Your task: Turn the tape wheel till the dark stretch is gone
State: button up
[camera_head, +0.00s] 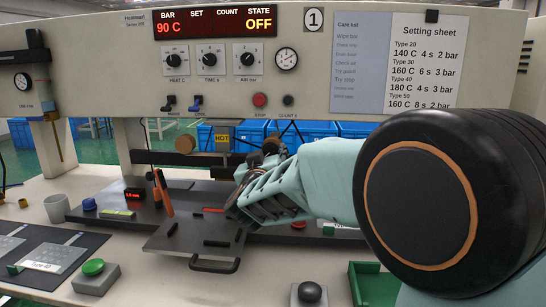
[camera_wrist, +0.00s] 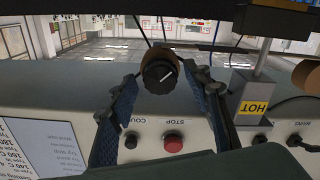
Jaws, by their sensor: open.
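The tape wheel is a tan disc with a black knob (camera_wrist: 158,73) bearing a pale pointer line, in the wrist view. In the head view the wheel (camera_head: 271,145) is right of the HOT sign, partly hidden by my gripper. My gripper (camera_wrist: 162,80) is open, with one blue-grey finger on each side of the knob. I cannot tell whether the fingers touch it. The gripper also shows in the head view (camera_head: 267,160). A second tan roll (camera_wrist: 307,74) lies beyond the HOT block; it also shows in the head view (camera_head: 185,145). I cannot make out a dark stretch of tape.
The yellow HOT sign (camera_wrist: 254,107) is close to my finger. A red STOP button (camera_wrist: 173,142) and a black count button (camera_wrist: 131,141) sit on the panel. The display (camera_head: 217,22) reads 90 C and OFF. A dark plate with a handle (camera_head: 215,265) lies below.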

jog(key=shift+w, duration=0.25)
jog(key=c, duration=1.2)
jog(key=shift+o, duration=0.2)
jog(key=shift+m, duration=0.4)
